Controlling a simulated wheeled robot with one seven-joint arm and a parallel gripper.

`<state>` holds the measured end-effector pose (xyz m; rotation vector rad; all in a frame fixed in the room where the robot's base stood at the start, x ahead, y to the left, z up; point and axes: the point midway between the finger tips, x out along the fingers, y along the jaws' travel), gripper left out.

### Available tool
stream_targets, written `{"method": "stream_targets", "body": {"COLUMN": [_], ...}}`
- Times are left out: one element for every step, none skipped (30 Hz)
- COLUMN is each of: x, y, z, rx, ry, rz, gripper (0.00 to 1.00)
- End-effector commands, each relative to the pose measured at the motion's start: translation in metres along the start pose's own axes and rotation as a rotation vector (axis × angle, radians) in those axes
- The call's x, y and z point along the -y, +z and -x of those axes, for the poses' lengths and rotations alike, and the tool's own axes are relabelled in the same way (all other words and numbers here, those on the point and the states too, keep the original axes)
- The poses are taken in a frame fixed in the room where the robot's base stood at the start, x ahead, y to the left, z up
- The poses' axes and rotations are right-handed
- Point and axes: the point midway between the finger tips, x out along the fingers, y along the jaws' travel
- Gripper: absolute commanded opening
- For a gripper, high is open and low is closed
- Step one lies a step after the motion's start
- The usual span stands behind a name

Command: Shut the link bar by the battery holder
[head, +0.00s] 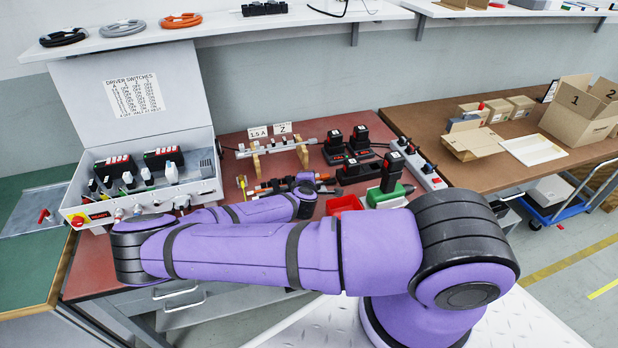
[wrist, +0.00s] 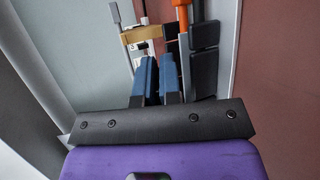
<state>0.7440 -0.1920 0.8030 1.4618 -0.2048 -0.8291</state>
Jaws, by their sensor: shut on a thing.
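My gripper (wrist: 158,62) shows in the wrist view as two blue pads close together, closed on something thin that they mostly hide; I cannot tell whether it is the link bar. In the head view my gripper (head: 318,179) is low over the red bench, in front of a rack with pale metal bars (head: 272,148) on wooden posts. I cannot single out the link bar or say how far it is swung. Several black battery-like blocks (head: 359,136) stand right of the rack, perhaps at the battery holder.
An orange-handled tool (wrist: 183,20) and dark bars (wrist: 204,35) lie close right of my fingers. A grey switch box (head: 207,186) with an open lid stands left. A red bin (head: 345,204) and green-based tool (head: 385,196) are to the right. My arm hides the bench front.

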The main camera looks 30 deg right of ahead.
Motion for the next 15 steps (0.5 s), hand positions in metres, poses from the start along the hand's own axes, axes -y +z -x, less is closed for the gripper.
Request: {"method": "stream_targets", "body": {"x": [0.0001,0.0002,0.0004,0.0005,0.0005,0.0005,0.0005,0.0005,0.0005,0.0005,0.0005,0.0006,0.0006,0.0005,0.0005], "y": [-0.0012,-0.0012,-0.0012,-0.0012,-0.0012,-0.0012,-0.0012,-0.0012,-0.0012,-0.0012,-0.0012,-0.0012,-0.0012,-0.0012,-0.0012], "z": [-0.0005,-0.0005,-0.0006,-0.0006,-0.0006,-0.0006,-0.0006,-0.0006,-0.0007,-0.0007,-0.0007,-0.0007,-0.0007,-0.0007,-0.0007], "rx": [-0.002,-0.002,-0.002,-0.002,-0.002,-0.002,-0.002,-0.002,-0.002,-0.002,-0.002,-0.002,-0.002,-0.002,-0.002], "ry": [0.007,0.009,0.011,0.012,0.013,0.014,0.014,0.014,0.014,0.014,0.014,0.014,0.013,0.013,0.013], "rz": [-0.003,-0.004,-0.005,-0.006,-0.006,-0.007,-0.007,-0.007,-0.007,-0.007,-0.007,-0.007,-0.007,-0.007,-0.007], "gripper": [0.0,0.0,0.0,0.0,0.0,0.0,0.0,0.0,0.0,0.0,0.0,0.0,0.0,0.0,0.07]}}
